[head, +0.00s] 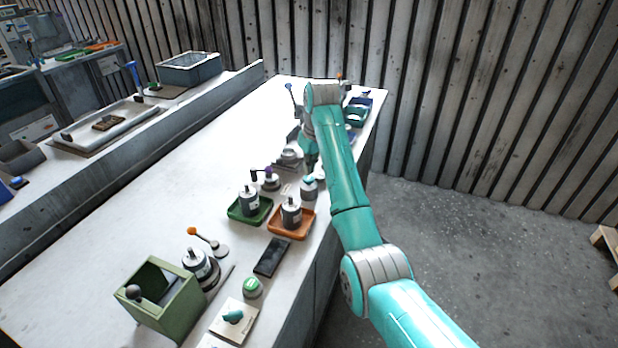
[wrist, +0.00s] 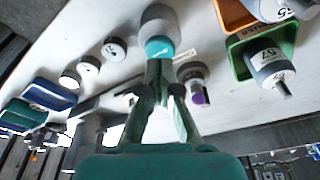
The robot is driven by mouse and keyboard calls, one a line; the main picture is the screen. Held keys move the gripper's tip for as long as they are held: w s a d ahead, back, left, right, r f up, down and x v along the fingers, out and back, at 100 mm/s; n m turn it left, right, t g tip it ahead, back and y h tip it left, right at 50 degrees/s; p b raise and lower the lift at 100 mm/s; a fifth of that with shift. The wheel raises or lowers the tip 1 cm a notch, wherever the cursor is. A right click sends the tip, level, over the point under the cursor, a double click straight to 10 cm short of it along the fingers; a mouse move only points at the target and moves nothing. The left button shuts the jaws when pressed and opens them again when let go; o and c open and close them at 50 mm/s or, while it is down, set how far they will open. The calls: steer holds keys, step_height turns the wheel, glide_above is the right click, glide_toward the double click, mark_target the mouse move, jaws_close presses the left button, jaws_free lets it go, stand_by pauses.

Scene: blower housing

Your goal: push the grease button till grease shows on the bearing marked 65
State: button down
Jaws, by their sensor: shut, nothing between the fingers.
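The grease button is a teal cap (wrist: 158,47) on a pale round body (wrist: 157,22) in the wrist view. In the head view that body (head: 309,190) stands right under my gripper (head: 311,174). My gripper (wrist: 163,68) is shut and empty, its fingertips at the cap; whether they touch or press it I cannot tell. A grey cylindrical unit in the orange tray (wrist: 236,16) has a label (wrist: 285,12) that seems to read 65, turned over. Another unit (wrist: 270,68) with a different, hard-to-read label is in the green tray (wrist: 243,66). I cannot make out grease on either.
A purple-tipped lever piece (head: 269,180) stands just left of my gripper. A dark flat slab (head: 271,257) and a green box (head: 160,300) are nearer. The table's left part is clear.

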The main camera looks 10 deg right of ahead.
mark_target(309, 177)
steer(key=shift+f, duration=0.2)
steer(key=shift+f, duration=1.35)
steer(key=shift+r, duration=0.9)
steer(key=shift+f, duration=0.1)
